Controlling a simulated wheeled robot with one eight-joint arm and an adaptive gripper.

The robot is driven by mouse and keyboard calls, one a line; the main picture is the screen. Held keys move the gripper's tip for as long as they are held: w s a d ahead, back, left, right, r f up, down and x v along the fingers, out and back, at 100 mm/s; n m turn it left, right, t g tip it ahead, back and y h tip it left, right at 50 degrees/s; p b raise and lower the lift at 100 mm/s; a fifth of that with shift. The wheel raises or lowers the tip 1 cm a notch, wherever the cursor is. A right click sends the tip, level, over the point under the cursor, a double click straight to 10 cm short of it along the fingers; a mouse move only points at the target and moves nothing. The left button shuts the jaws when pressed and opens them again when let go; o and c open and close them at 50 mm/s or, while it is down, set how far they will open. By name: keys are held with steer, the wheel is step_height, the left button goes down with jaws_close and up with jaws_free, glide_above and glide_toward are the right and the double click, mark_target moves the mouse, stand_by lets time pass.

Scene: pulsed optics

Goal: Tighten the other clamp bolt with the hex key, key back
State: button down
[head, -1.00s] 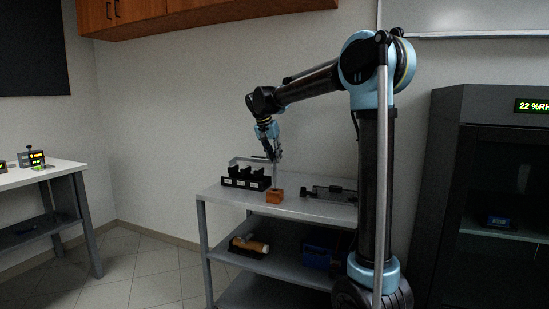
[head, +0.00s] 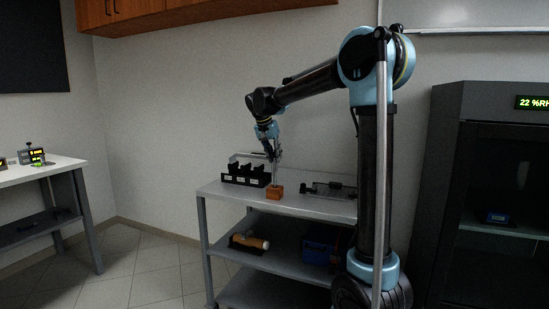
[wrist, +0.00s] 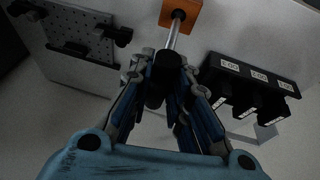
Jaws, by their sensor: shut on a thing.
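My gripper (wrist: 158,88) is shut on the dark upper end of the hex key (wrist: 174,34). The key's thin silver shaft runs down to the orange-brown block (wrist: 187,9), and its lower end meets the block's top; how deep it sits is hidden. In the head view my gripper (head: 273,154) is above the block (head: 275,192) on the cart's top, with the shaft upright between them. A grey perforated plate (wrist: 72,67) with dark clamp-like parts shows at the upper left of the wrist view. The clamp bolts are too small to tell.
A black rack (head: 240,177) with white labels stands left of the block. The dark clamp assembly (head: 330,190) lies to its right on the cart top (head: 232,193). The lower shelf holds an orange-and-white object (head: 249,242) and a blue bin (head: 320,243).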

steer(key=shift+f, duration=0.1)
steer(key=shift+f, duration=0.5)
steer(key=c, duration=1.4)
jaws_free()
steer(key=shift+f, duration=0.1)
steer(key=v, duration=1)
steer(key=w+v, duration=0.1)
steer(key=v, duration=0.4)
steer(key=shift+d+r, duration=0.35)
steer(key=shift+r, duration=0.25)
